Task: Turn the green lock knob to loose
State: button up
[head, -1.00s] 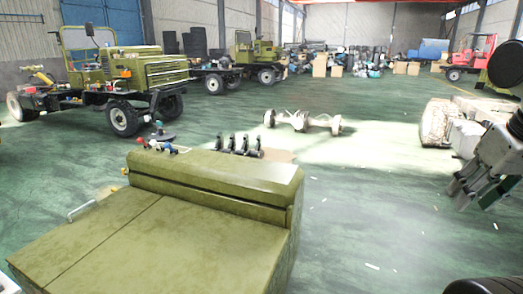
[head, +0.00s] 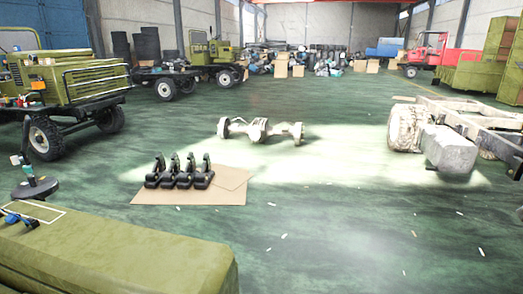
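I cannot make out a green lock knob in the head view. An olive-green box-shaped body (head: 130,258) fills the lower left corner. A small blue and dark fitting (head: 18,219) sits on its top at the left edge, too small to tell its kind. My gripper is not in view.
Several black pedal-like parts (head: 180,172) stand on a cardboard sheet (head: 222,196). A black round-based stand (head: 36,188) is at left, near an olive truck (head: 78,80). A pale axle (head: 260,130) lies mid-floor. A chassis (head: 450,145) stands right.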

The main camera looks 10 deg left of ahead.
aim_at(27, 169)
jog(key=i+u, duration=0.1)
jog(key=i, duration=0.6)
jog(key=i+l+u, duration=0.1)
jog(key=i, duration=0.6)
jog(key=i+l+u, duration=0.1)
jog(key=i, duration=0.6)
jog(key=i+j+u, duration=0.2)
jog(key=i+u, duration=0.3)
jog(key=i+j+u, duration=0.1)
jog(key=i+u, duration=0.25)
jog(key=u, duration=0.15)
jog(key=i+l+u, duration=0.15)
jog(key=i+u, duration=0.3)
jog(key=i+l+u, duration=0.25)
jog(key=u, duration=0.25)
jog(key=i+j+u, duration=0.1)
jog(key=i+u, duration=0.6)
jog(key=u, duration=0.15)
jog(key=i+l+u, duration=0.2)
jog(key=i+u, duration=0.2)
jog(key=i+l+u, duration=0.2)
jog(key=u, duration=0.25)
jog(key=i+l+u, duration=0.25)
jog(key=i+l, duration=0.1)
jog(key=i, duration=0.05)
